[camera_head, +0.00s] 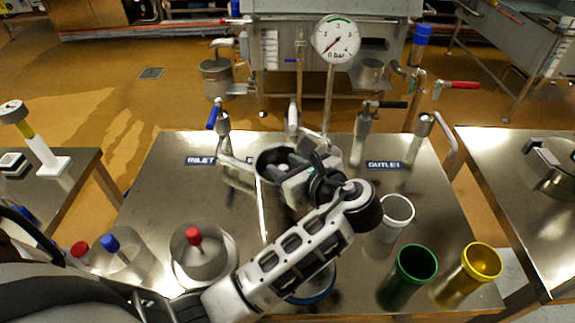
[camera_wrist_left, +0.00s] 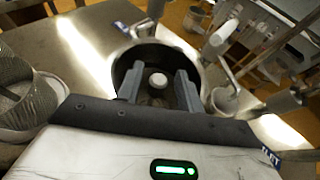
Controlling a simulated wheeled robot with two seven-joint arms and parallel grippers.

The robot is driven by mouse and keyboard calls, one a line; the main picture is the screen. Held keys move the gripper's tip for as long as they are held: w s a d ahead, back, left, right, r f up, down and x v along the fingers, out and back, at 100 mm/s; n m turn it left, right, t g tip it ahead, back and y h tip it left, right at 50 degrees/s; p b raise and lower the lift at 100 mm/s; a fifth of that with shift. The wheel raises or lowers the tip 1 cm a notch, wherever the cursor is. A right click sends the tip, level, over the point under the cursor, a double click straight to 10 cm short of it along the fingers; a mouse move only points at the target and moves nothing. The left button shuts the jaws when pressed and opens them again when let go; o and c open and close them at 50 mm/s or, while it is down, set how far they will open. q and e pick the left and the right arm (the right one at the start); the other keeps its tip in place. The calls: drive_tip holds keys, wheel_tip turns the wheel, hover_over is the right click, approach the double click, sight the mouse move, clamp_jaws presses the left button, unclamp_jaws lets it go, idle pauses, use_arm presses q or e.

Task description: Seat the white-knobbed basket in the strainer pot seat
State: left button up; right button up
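The strainer pot (camera_head: 268,160) stands at the far middle of the steel table, between the INLET and OUTLET labels; its dark round rim also shows in the left wrist view (camera_wrist_left: 125,62). The white knob (camera_wrist_left: 158,80) of the basket shows inside the pot opening in the left wrist view. The basket's body is mostly hidden, so I cannot tell how deep or level it sits. My left gripper (camera_wrist_left: 157,88) is over the pot, open, its two fingers on either side of the knob with visible gaps. My right gripper is not in view.
A red-knobbed basket (camera_head: 195,255) stands at the front left beside a blue-knobbed one (camera_head: 118,262). White-rimmed (camera_head: 390,232), green-rimmed (camera_head: 402,285) and yellow-rimmed (camera_head: 468,285) cups stand at the right. Valve pipes and a pressure gauge (camera_head: 337,38) flank the pot.

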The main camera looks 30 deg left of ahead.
use_arm(q)
drive_tip(key=shift+s+f, duration=0.15)
drive_tip(key=shift+f, duration=0.2)
